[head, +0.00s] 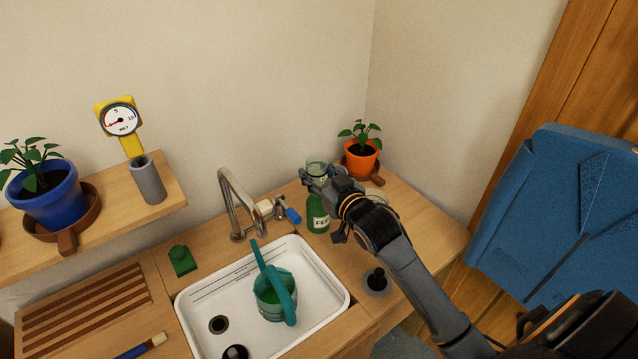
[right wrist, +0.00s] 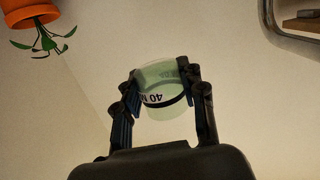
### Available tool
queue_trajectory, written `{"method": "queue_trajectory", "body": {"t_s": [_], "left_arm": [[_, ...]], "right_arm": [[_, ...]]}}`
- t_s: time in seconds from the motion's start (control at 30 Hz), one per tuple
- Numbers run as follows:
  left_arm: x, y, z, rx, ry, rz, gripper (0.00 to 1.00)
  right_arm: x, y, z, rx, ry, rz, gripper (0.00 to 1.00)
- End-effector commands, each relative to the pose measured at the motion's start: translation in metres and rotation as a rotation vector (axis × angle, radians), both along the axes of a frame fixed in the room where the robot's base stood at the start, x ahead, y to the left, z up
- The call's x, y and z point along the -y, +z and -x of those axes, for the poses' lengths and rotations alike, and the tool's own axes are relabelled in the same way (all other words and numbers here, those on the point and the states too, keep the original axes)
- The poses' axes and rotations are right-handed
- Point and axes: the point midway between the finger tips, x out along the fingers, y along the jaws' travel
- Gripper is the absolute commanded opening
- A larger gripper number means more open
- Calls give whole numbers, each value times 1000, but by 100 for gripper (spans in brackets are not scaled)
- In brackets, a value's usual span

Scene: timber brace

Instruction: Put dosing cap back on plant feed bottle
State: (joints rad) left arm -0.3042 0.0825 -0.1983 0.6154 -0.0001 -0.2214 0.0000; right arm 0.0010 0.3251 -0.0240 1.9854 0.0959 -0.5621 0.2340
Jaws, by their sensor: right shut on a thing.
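The dosing cap (head: 317,168) is a clear, pale green cup; in the right wrist view (right wrist: 160,88) it has a dark band and an upside-down "40" mark. My right gripper (head: 322,182) is shut on it, with fingers on both sides of the cup in the right wrist view (right wrist: 163,95). The green plant feed bottle (head: 318,213), with a white label, stands upright on the counter behind the sink's right corner. The cap and gripper appear just above it. The gripper hides the bottle's top, so I cannot tell whether cap and bottle touch. My left gripper is out of view.
A faucet (head: 228,198) and blue-ended fitting (head: 291,214) stand left of the bottle. The orange plant pot (head: 361,160) is behind right. A green watering can (head: 273,300) sits in the white sink (head: 330,284).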

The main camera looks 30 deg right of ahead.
Motion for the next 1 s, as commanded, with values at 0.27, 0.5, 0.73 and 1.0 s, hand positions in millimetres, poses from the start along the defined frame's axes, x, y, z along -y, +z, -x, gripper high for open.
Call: {"method": "queue_trajectory", "body": {"t_s": [0.27,0.5,0.73,1.0], "left_arm": [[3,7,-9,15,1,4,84],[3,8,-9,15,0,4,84],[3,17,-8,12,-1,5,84],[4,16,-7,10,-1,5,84]], "right_arm": [[24,-46,-39,-1,0,-1,9],[30,-63,-51,0,1,-2,9],[31,-91,-52,-2,1,-2,9],[30,-95,-52,2,2,-1,9]]}}
